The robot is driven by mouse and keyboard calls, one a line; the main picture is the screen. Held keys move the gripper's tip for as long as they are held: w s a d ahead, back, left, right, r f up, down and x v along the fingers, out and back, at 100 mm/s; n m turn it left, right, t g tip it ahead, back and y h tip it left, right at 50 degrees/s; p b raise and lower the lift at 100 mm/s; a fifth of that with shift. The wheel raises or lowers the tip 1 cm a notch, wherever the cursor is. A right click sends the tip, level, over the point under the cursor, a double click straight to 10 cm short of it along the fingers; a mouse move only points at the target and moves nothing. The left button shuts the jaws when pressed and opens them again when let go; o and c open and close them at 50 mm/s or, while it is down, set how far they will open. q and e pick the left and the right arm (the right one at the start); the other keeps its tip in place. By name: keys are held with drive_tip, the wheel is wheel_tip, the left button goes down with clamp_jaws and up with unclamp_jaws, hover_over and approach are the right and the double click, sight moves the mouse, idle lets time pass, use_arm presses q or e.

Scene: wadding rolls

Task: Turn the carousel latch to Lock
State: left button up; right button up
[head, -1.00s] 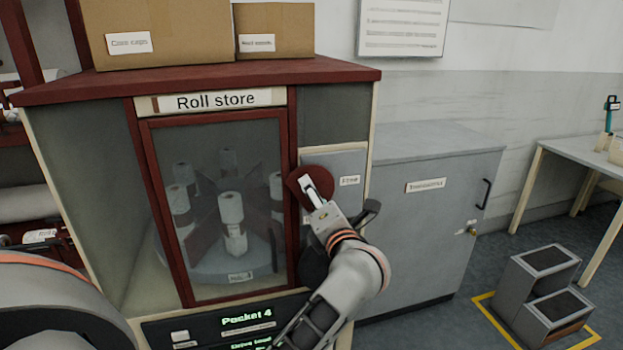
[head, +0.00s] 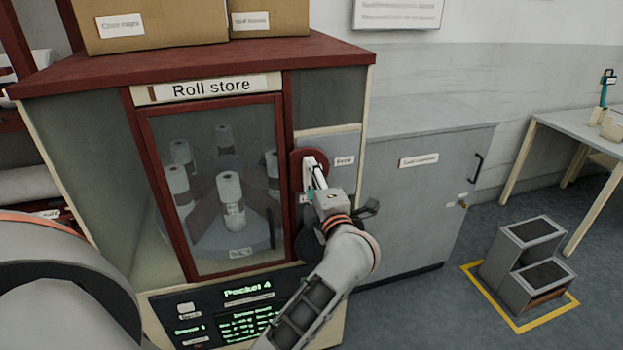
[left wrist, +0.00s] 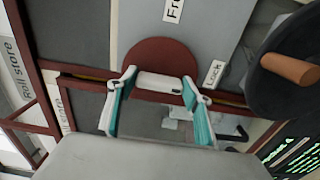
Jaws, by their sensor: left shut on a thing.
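The carousel latch is a dark red disc (head: 297,172) with a pale handle bar on the grey panel right of the glass door. In the left wrist view the disc (left wrist: 160,55) lies behind the pale bar (left wrist: 158,81). My left gripper (head: 315,178) is shut on this bar, one teal-padded finger at each end. In the wrist view the bar runs across the picture, roughly in line with the Lock label (left wrist: 212,74) at right; the Free label (left wrist: 173,9) is above the disc. My right gripper is not in view.
The Roll store cabinet (head: 75,150) holds wadding rolls behind its door. Its display (head: 240,310) reads Pocket 4. A dark round wheel with an orange knob (left wrist: 290,68) sits close beside the latch. A grey cabinet (head: 420,220) stands right; a step (head: 528,260) stands on the floor.

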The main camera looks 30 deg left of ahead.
use_arm(q)
drive_tip(key=shift+f, duration=0.1)
drive_tip(key=o, duration=1.1)
drive_tip(key=shift+a, duration=0.1)
drive_tip(key=shift+v, duration=3.8)
